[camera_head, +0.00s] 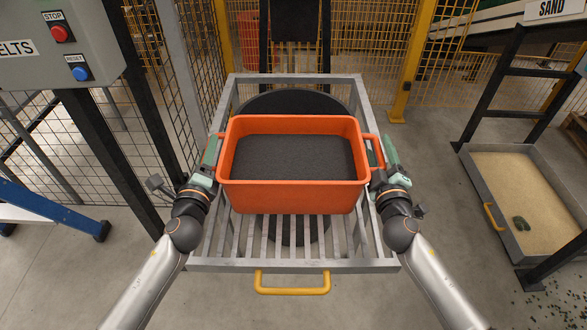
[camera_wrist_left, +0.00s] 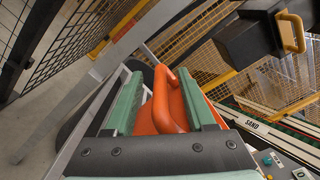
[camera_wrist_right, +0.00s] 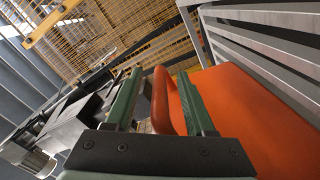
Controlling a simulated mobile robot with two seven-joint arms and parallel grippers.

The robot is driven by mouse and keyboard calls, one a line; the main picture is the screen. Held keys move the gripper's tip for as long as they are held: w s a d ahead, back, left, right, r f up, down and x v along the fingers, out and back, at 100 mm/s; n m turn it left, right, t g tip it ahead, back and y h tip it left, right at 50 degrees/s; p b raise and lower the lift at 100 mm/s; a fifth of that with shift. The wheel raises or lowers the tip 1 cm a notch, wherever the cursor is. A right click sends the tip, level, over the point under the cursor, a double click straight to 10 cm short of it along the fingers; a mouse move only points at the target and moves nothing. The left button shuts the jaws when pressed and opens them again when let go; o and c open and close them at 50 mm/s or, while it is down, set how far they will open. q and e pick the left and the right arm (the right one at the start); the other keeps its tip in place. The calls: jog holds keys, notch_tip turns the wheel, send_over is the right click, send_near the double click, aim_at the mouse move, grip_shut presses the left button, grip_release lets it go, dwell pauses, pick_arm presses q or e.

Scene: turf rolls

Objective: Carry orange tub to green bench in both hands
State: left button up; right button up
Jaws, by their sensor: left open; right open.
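The orange tub (camera_head: 292,196) sits level on a grey slatted frame (camera_head: 235,266), with dark grey granular material (camera_head: 293,157) inside. My left gripper (camera_head: 212,150) is at the tub's left side. In the left wrist view its open fingers (camera_wrist_left: 159,76) stand on either side of the orange handle (camera_wrist_left: 162,103). My right gripper (camera_head: 386,152) is at the right side. In the right wrist view its open fingers (camera_wrist_right: 160,74) straddle the other orange handle (camera_wrist_right: 160,98). I cannot tell whether the fingers touch the handles. I cannot make out a green bench.
The frame has a yellow handle (camera_head: 292,290) at its front. A control panel (camera_head: 60,45) stands at the left, above a blue stand (camera_head: 50,208). A tray of sand (camera_head: 520,190) lies at the right. Yellow mesh fencing (camera_head: 360,35) closes the back. Bare floor shows between frame and tray.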

jog(key=shift+c, duration=0.2)
pick_arm(q)
grip_shut()
pick_arm(e)
grip_shut()
pick_arm(q)
jog(key=shift+s+f, duration=0.1)
jog(key=shift+f, duration=0.1)
pick_arm(e)
jog(key=shift+d, duration=0.15)
dwell(0.5)
pick_arm(q)
jog(key=shift+r, duration=0.1)
pick_arm(e)
jog(key=shift+r, duration=0.15)
